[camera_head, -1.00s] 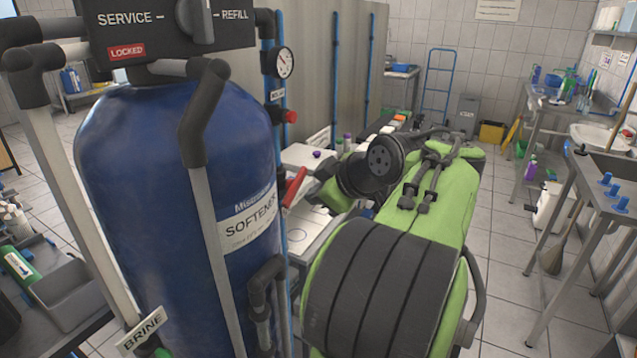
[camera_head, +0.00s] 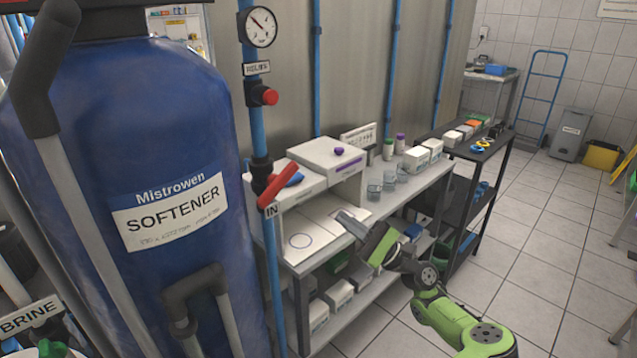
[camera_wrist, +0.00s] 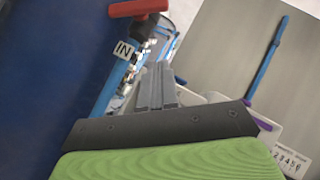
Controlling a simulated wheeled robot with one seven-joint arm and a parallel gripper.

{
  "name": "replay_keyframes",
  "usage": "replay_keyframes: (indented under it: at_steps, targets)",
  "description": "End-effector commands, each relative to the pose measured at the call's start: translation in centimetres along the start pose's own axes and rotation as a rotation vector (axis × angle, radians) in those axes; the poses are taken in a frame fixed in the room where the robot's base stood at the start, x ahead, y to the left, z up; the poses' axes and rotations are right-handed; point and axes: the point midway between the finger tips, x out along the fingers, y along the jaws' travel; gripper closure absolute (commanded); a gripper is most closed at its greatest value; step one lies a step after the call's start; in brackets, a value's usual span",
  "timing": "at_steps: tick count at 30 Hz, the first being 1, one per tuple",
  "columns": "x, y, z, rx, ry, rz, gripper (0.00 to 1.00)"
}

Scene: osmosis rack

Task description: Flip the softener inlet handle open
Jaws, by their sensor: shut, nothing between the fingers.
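The softener inlet handle (camera_head: 283,181) is a red lever on a vertical blue pipe (camera_head: 270,262) with an "IN" tag (camera_head: 272,211). It slants up and to the right, across the pipe's line. The blue softener tank (camera_head: 130,130) stands left of it. My gripper (camera_head: 347,222) is shut and empty, to the right of and below the handle, apart from it. In the wrist view the grey fingers (camera_wrist: 157,84) are together, and the red handle (camera_wrist: 138,8) shows at the top edge, beyond and left of the fingertips.
A pressure gauge (camera_head: 258,27) and a red knob (camera_head: 269,96) sit higher on the same pipe. A white bench (camera_head: 440,185) with boxes and beakers stands behind my gripper. A dark shelf (camera_head: 485,150) stands farther right.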

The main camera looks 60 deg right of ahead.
Motion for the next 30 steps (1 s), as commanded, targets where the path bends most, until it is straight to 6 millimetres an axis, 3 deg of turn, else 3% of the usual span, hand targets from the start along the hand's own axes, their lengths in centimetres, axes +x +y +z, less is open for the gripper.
replay_keyframes:
  at_steps: [4,14,17,29,30]
  targets:
    - [-1.3,-0.8,0.4,0.064,-0.035,-0.063,1.0]
    - [-0.8,-0.8,0.4,0.066,-0.035,-0.06,1.0]
    - [0.4,-0.9,0.5,0.066,-0.035,-0.057,1.0]
    - [9.1,-1.2,0.7,0.065,-0.036,-0.056,1.0]
    - [9.5,-1.4,1.4,0.062,-0.035,-0.056,1.0]
